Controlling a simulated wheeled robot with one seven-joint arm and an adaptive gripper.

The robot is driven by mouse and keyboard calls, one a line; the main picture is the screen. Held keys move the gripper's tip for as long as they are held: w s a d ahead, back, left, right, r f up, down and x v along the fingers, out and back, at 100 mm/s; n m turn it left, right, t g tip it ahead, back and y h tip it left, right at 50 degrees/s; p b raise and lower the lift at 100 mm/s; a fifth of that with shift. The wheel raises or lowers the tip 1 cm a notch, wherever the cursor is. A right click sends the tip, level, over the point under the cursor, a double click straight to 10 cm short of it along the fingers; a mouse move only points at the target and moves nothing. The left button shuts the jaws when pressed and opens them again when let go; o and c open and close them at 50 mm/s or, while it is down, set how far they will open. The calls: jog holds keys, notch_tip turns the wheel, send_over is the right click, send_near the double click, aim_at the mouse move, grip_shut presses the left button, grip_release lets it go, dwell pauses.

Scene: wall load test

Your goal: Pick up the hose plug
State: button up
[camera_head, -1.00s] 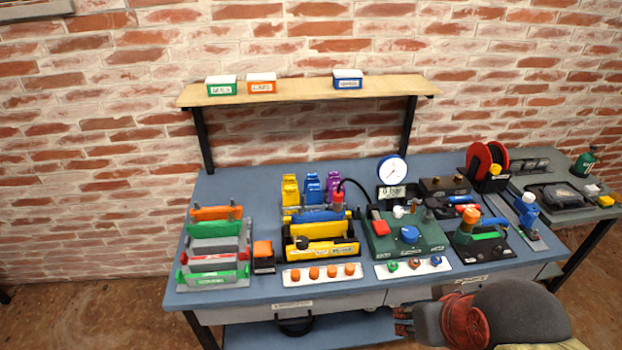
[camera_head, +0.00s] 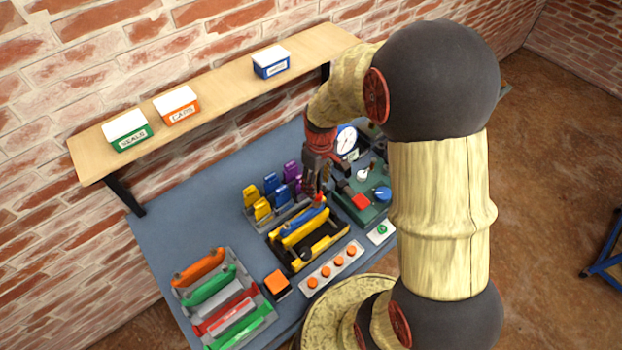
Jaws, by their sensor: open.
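A small red piece (camera_head: 319,199), which looks like the hose plug, shows just below my gripper at the back of the yellow and black fixture (camera_head: 297,264) on the blue workbench. Most of the plug and its hose are hidden by my gripper. My gripper (camera_head: 314,190) points down over it with its fingers open. I cannot tell whether the fingers touch the plug or are around it.
Yellow, blue and purple blocks (camera_head: 272,187) stand left of my gripper. The green box (camera_head: 362,205) with red and blue knobs and a round gauge (camera_head: 346,138) are right of it. A wooden shelf (camera_head: 220,82) with labelled boxes hangs above.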

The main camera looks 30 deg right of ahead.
aim_at(318, 193)
notch_tip(318, 193, down, 3)
jog(key=shift+w+d+r, duration=0.1)
jog(key=shift+d+r, duration=0.05)
jog(key=shift+r, duration=0.05)
notch_tip(318, 193, down, 6)
jog(key=shift+r+b, duration=0.1)
jog(key=shift+b, duration=0.2)
jog(key=shift+c, duration=0.9)
grip_shut()
